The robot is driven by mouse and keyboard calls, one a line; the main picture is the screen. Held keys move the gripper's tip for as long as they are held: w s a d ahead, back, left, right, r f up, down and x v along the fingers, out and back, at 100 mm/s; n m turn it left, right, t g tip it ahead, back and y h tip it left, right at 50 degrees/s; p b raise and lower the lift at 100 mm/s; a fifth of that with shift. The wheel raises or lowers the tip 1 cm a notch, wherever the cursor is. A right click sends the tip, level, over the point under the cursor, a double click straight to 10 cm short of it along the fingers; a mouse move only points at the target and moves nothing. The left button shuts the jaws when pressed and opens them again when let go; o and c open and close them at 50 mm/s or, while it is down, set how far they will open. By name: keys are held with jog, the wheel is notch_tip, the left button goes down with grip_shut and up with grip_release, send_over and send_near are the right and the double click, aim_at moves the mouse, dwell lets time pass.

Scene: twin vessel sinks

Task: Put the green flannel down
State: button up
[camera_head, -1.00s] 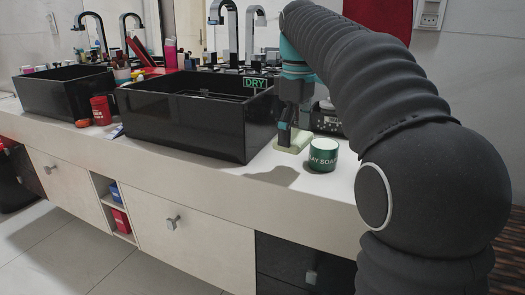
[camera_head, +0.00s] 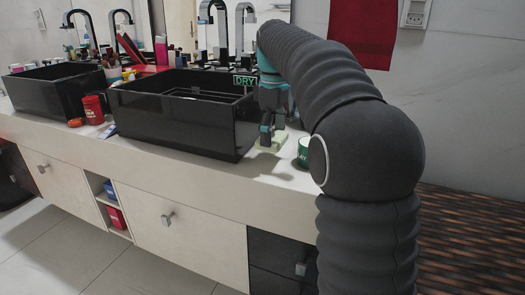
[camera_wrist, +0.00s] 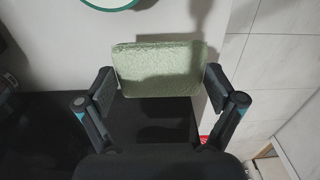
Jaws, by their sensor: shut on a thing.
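The green flannel (camera_wrist: 160,68) is a pale green, folded, textured cloth between my gripper's fingers (camera_wrist: 160,85) in the wrist view. My gripper (camera_head: 268,138) is shut on it. In the head view the flannel (camera_head: 272,144) shows just below the fingertips, over the white counter to the right of the right-hand black sink. I cannot tell whether its underside touches the counter. My arm hides part of the counter behind and to the right.
A green soap tub (camera_head: 303,152) stands on the counter just right of the flannel, partly hidden by my arm. The black sink (camera_head: 185,125) with a "DRY" label is close on the left. The counter's front edge (camera_head: 215,178) is near. A red towel (camera_head: 362,35) hangs on the wall.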

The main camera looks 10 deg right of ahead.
aim_at(266, 161)
jog(key=shift+w+a+f, duration=0.45)
jog(key=shift+a+f, duration=0.05)
jog(key=shift+a, duration=0.25)
jog(key=shift+f, duration=0.2)
jog(key=shift+f+b, duration=0.35)
jog(key=shift+f, duration=1.5)
jog(key=shift+f, duration=0.1)
jog(key=o, duration=0.7)
notch_tip(266, 161, up, 12)
jog(key=shift+w+f+p, duration=0.1)
jog(key=shift+p, duration=0.45)
jog(key=shift+r, duration=0.25)
